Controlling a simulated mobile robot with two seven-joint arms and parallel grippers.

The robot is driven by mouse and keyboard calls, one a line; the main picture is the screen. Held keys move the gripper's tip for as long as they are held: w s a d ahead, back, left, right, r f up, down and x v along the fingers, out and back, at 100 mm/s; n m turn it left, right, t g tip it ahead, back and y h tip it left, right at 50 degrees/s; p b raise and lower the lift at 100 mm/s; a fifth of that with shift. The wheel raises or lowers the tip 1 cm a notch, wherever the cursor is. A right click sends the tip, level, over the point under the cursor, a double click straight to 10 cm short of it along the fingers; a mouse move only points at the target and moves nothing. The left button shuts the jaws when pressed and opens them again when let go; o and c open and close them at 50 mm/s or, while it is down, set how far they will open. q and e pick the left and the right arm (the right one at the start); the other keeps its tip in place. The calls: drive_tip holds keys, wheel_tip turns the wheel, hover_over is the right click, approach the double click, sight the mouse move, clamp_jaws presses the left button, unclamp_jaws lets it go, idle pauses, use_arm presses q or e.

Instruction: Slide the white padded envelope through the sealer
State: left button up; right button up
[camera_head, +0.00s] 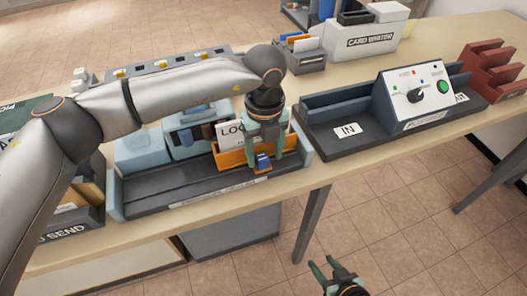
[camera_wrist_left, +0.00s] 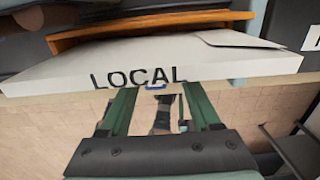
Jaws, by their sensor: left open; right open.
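A white envelope marked LOCAL (camera_head: 232,135) stands in an orange holder (camera_head: 230,158) on the dark tray at the bench's front. It fills the upper part of the left wrist view (camera_wrist_left: 230,62). My left gripper (camera_head: 264,159) is open, pointing down at the right part of the holder; its fingers partly hide the lettering. In the left wrist view its fingertips (camera_wrist_left: 160,90) are apart below the lettering; contact is unclear. The sealer (camera_head: 418,96), with a knob, green button and IN label, stands to the right. My right gripper (camera_head: 333,268) is open and empty below the bench edge.
A pale blue machine (camera_head: 185,140) stands behind the tray (camera_head: 150,202). A card writer box (camera_head: 370,40), a file rack (camera_head: 302,55) and a red rack (camera_head: 492,68) are further back.

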use_arm(q)
drive_tip(key=shift+a, duration=0.1)
wheel_tip(320, 180, up, 12)
drive_tip(key=shift+r+b, duration=0.25)
drive_tip(key=shift+b, duration=0.05)
idle(0.3)
drive_tip(key=shift+s+f, duration=0.1)
idle(0.3)
